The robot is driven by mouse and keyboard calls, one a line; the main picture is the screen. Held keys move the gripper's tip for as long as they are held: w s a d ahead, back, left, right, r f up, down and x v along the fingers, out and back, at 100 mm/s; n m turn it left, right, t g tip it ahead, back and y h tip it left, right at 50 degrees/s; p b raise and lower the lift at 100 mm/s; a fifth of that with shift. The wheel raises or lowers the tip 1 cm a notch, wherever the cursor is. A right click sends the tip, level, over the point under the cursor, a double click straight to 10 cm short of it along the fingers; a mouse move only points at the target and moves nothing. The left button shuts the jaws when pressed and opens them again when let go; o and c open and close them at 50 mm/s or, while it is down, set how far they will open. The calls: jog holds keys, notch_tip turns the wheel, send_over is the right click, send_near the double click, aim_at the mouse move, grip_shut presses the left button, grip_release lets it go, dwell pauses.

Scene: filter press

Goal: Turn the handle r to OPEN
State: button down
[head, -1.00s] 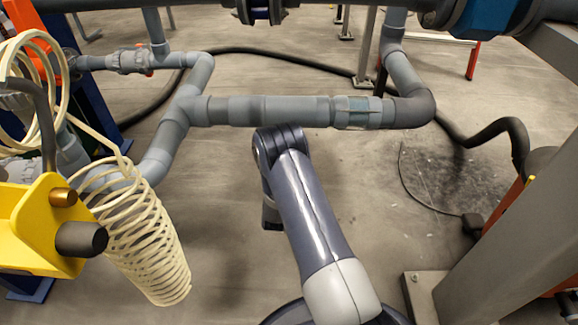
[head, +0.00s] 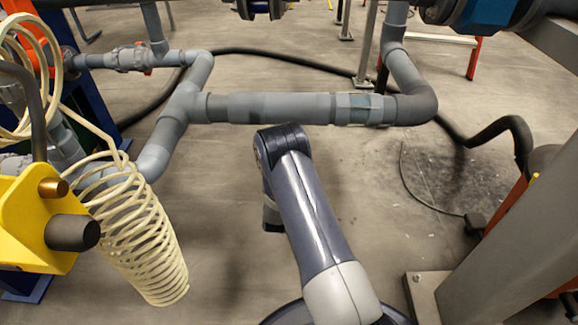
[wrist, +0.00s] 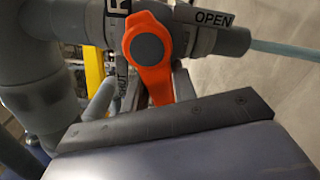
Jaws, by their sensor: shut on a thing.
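The orange handle (wrist: 150,50) with a round grey hub sits on a grey valve in the wrist view, below a label reading R (wrist: 118,6). An OPEN label (wrist: 212,18) is on the valve body to its right. A SHUT label (wrist: 123,70) is to its lower left. The handle's long end points down in the picture, towards my gripper (wrist: 158,88). My gripper is shut on that end. Its fingers are partly hidden behind the dark edge of my wrist. My gripper and this handle do not show in the head view.
Grey pipes (head: 270,107) cross in front of my arm in the head view. A yellow bracket (head: 28,215) and a cream coiled hose (head: 145,245) stand at the left. A grey post (head: 505,240) is at the right. Black hoses lie on the floor behind.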

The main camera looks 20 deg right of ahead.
jog(key=shift+s+d+f+n+b, duration=0.1)
jog(key=shift+d+f+n+b, duration=0.15)
jog(key=shift+n, duration=0.35)
jog(key=shift+s+d+f+n+b, duration=0.15)
jog(key=shift+f+n, duration=0.15)
jog(key=shift+n, duration=0.3)
jog(key=n, duration=0.2)
jog(key=d+n+b, duration=0.1)
jog(key=n, duration=0.2)
jog(key=d+f+n, duration=0.1)
jog(key=n, duration=0.1)
jog(key=shift+s+d+n+b, duration=0.1)
jog(key=shift+d+n+b, duration=0.05)
jog(key=shift+n+b, duration=0.25)
jog(key=c, duration=1.2)
grip_release()
jog(key=shift+r, duration=0.2)
jog(key=shift+o, duration=0.2)
jog(key=o, duration=0.3)
jog(key=shift+s, duration=0.25)
jog(key=v, duration=0.6)
jog(key=shift+s+a+f, duration=0.25)
jog(key=shift+s+a, duration=0.05)
jog(key=shift+a, duration=0.1)
